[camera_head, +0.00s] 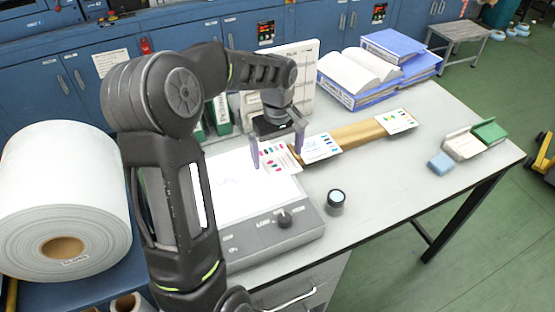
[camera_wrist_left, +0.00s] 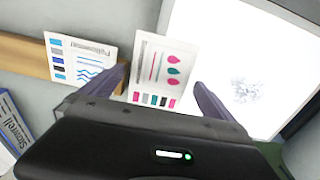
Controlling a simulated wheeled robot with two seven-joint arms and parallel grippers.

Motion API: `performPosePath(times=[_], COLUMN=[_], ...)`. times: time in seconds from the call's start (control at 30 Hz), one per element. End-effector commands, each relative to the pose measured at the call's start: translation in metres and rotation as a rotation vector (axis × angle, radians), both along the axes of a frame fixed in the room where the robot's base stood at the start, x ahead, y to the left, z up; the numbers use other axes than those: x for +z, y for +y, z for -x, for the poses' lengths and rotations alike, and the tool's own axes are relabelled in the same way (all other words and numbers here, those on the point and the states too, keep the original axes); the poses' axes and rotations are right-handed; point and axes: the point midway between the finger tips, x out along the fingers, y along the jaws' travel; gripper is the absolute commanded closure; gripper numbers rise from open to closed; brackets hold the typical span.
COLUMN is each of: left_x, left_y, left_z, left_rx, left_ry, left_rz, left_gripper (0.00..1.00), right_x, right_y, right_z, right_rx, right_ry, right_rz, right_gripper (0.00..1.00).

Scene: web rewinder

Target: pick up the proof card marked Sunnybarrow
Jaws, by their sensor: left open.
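Several proof cards stand along a wooden strip (camera_head: 355,134) on the table. One has pink and red marks (camera_head: 272,157), one has blue marks (camera_head: 322,147), and one at the far end has green and yellow marks (camera_head: 398,121). I cannot read a name on any of them. My left gripper (camera_head: 277,155) is open and points down at the pink-marked card. In the left wrist view, that card (camera_wrist_left: 157,72) shows between the open fingers (camera_wrist_left: 160,82), with no clear grip on it. The blue-marked card (camera_wrist_left: 82,65) is just left of the fingers. My right gripper is not in view.
A light box (camera_head: 250,190) with a bright white top lies beside the gripper. A small round dark object (camera_head: 336,197) sits right of it. Blue binders and an open book (camera_head: 360,68) stand behind. Green and blue blocks (camera_head: 489,132) lie at the right. The table's front right is clear.

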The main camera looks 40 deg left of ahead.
Motion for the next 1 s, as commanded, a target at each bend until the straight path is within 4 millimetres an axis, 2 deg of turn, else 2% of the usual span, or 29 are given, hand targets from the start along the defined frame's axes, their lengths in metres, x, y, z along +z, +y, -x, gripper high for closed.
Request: performPosePath(times=[0.23,0.9,1.0], left_x=[0.0004,0.0004,0.0005], left_y=[0.0002,0.0002,0.0002], left_z=[-0.0001,-0.0001,-0.0001], left_rx=[0.0,0.0,0.0], left_ry=[0.0,0.0,0.0], left_rz=[0.0,0.0,0.0], left_gripper=[0.01,0.56,0.57], right_x=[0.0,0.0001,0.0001], right_y=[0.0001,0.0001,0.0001], right_z=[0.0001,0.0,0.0], right_rx=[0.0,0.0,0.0], right_ry=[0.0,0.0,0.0], right_rz=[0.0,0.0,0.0], right_gripper=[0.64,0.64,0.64])
